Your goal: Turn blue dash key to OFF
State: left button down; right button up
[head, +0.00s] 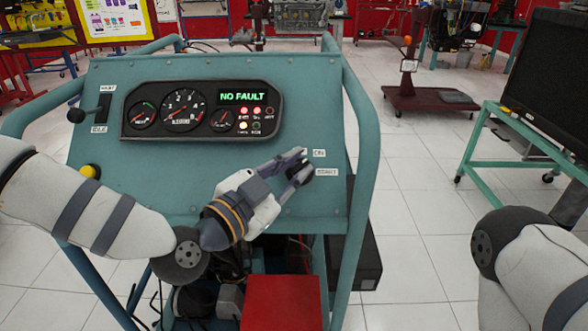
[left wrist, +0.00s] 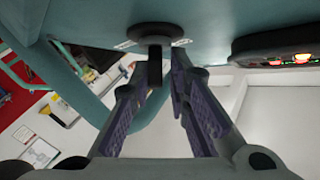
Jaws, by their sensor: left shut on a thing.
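The blue dash panel (head: 250,75) fills the middle of the head view. Its key switch (head: 308,173) is a small dark knob at the lower right, beside white labels that seem to read ON and START. My left gripper (head: 300,163) is at the switch, shut on the key. In the left wrist view the dark key (left wrist: 154,68) projects from a round collar between the purple-padded fingers (left wrist: 160,85), close against the left finger. The fingers partly hide the key in the head view, so its exact setting is unclear. My right gripper is out of view.
A gauge cluster (head: 190,108) has a lit NO FAULT display (head: 242,97) and small lamps. A lever (head: 97,112) and yellow button (head: 90,171) sit at left. A red box (head: 282,303) lies below.

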pick_arm(q)
jog(key=shift+s+d+f, duration=0.15)
jog(key=shift+s+f, duration=0.05)
jog(key=shift+s, duration=0.05)
jog(key=shift+d+n+t+y, duration=0.1)
jog(key=shift+n+t+y, duration=0.25)
jog(key=shift+n, duration=0.45)
jog(key=n+t+y+p, duration=0.1)
jog(key=n+t+y, duration=0.1)
jog(key=n, duration=0.1)
jog(key=shift+s+d, duration=0.15)
jog(key=n+t+y, duration=0.1)
jog(key=n+y, duration=0.1)
jog(key=n+t+y+p, duration=0.1)
jog(key=n+y, duration=0.1)
jog(key=shift+d+f+n, duration=0.1)
jog(key=shift+d+n, duration=0.05)
jog(key=shift+n, duration=0.15)
jog(key=shift+d+n+t+y, duration=0.1)
jog(key=shift+n+t+y, duration=0.15)
jog(key=shift+n+y, duration=1.45)
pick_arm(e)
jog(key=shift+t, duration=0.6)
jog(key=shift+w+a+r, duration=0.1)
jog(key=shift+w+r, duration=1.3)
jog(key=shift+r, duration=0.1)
pick_arm(q)
jog(key=shift+n+y, duration=0.25)
jog(key=shift+n, duration=0.05)
